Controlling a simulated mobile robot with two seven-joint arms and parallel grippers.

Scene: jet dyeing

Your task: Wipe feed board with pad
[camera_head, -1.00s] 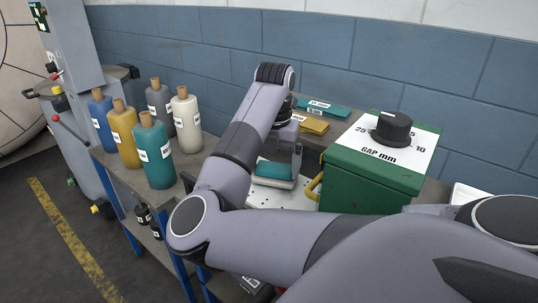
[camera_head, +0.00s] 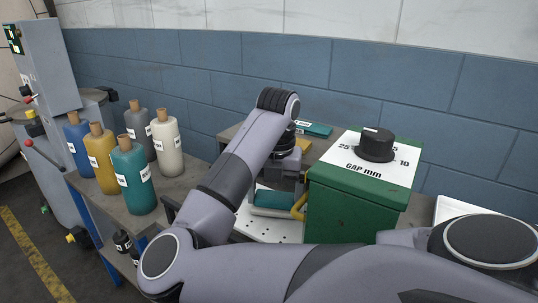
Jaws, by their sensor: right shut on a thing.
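My right gripper (camera_head: 277,190) points down beside the green box, below my bent right arm. It is shut on the pad (camera_head: 272,202), a teal block with a pale lower part; the fingers are partly hidden by my wrist. The feed board (camera_head: 262,230) is a white plate with small holes. The pad is at the board, low over it or touching it; I cannot tell which. My arm hides the board's left and near parts. My left gripper is not in view.
A green box (camera_head: 345,215) with a black knob (camera_head: 376,146) and a yellow handle (camera_head: 299,207) stands close right of the pad. Several bottles (camera_head: 133,178) stand on the left bench. A teal packet (camera_head: 314,129) and a yellow one lie behind. A blue wall closes the back.

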